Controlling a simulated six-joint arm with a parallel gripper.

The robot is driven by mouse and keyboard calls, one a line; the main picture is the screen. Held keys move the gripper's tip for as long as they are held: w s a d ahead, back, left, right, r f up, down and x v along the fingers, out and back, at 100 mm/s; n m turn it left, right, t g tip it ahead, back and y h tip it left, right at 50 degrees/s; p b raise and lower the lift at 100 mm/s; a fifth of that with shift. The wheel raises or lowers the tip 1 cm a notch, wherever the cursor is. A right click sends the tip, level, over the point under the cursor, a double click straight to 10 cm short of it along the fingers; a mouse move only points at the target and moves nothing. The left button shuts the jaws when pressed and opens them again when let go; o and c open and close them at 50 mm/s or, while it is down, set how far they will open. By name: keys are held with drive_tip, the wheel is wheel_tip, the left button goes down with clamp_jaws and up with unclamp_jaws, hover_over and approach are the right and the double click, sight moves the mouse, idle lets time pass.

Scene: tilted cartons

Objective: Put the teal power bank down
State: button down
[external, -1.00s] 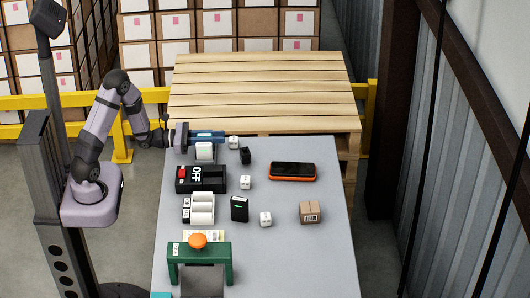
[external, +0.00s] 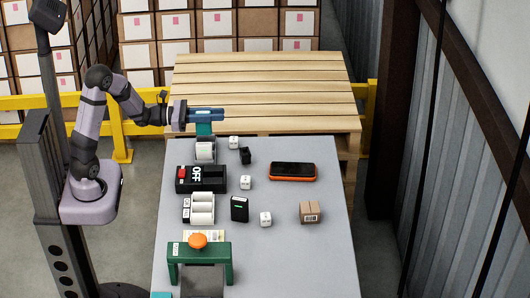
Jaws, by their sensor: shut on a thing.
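My gripper (external: 208,115) is above the far left edge of the grey table (external: 300,250), pointing right in the external view. It is shut on the teal power bank (external: 204,130), which hangs below the fingers. The power bank is just above and behind a white roll-like piece (external: 205,151). I cannot tell whether its lower end touches anything. The fingers hide its upper part.
Along the left stand a black box marked OFF (external: 202,179), white rolls (external: 202,209) and a green frame with an orange knob (external: 199,249). White cubes, a black device (external: 239,209), an orange-edged phone (external: 292,171) and a carton (external: 310,212) lie rightward. The front right is clear.

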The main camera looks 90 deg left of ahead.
drive_tip(key=shift+r, duration=0.25)
